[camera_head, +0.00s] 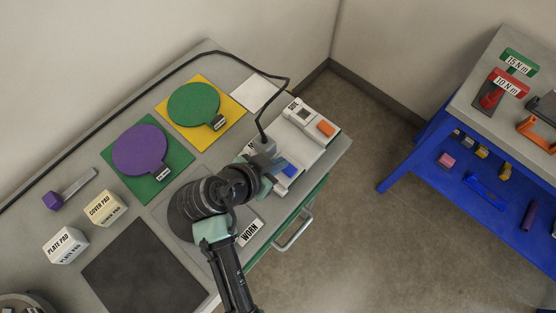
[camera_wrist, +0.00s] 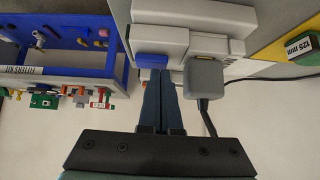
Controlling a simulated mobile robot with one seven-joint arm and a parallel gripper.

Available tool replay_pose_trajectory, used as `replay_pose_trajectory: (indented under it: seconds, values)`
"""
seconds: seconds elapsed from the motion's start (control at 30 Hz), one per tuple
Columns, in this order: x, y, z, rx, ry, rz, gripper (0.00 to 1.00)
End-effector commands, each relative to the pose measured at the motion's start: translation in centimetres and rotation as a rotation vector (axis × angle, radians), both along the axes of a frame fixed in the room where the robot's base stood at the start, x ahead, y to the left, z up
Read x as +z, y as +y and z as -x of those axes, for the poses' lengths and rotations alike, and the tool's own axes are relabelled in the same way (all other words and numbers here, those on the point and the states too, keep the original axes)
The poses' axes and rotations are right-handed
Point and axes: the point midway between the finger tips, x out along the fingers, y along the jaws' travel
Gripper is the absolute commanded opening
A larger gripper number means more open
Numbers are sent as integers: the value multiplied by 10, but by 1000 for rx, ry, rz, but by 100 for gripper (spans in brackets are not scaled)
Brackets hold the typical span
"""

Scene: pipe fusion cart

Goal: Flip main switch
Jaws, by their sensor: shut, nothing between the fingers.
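A white control unit (camera_head: 303,140) sits at the right end of the cart top. It bears an orange block (camera_head: 326,128) and a blue block (camera_head: 289,170), either of which may be a switch; I cannot read a label that says which is the main switch. In the wrist view the blue block (camera_wrist: 152,62) is at the unit's edge, just beyond my fingertips. My gripper (camera_wrist: 160,72) is shut and empty, with its tips at or very close to the blue block; whether they touch is unclear. In the head view my arm partly hides the unit's near side.
A grey plug (camera_wrist: 201,78) with a black cable stands right beside my fingers. Green (camera_head: 193,104) and purple (camera_head: 140,150) paddle-shaped plates lie on coloured squares. A blue bench (camera_head: 440,160) stands at right across open floor.

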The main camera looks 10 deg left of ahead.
Motion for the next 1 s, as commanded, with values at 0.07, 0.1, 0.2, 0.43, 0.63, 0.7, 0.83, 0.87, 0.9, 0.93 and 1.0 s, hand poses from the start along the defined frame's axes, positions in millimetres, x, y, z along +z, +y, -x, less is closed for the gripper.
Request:
replay_pose_trajectory:
  seconds: [0.07, 0.1, 0.2, 0.43, 0.63, 0.7, 0.83, 0.87, 0.9, 0.93, 1.0]
  values:
    - [0, 0, 0, 0, 0, 0, 0]
    - [0, 0, 0, 0, 0, 0, 0]
    - [-2, 1, -1, -1, 12, 15, 0]
    - [-5, 1, -1, -1, 33, 43, 0]
    - [-4, -1, 1, -2, 34, 44, 0]
    - [-3, -4, 3, -2, 36, 45, 0]
    - [-2, -9, 7, -3, 37, 45, 0]
    - [-1, -10, 8, -3, 37, 45, 0]
    - [-1, -11, 9, -2, 37, 44, 0]
    - [-1, -11, 9, -2, 37, 44, 0]
    - [-1, -12, 9, -2, 35, 43, 0]
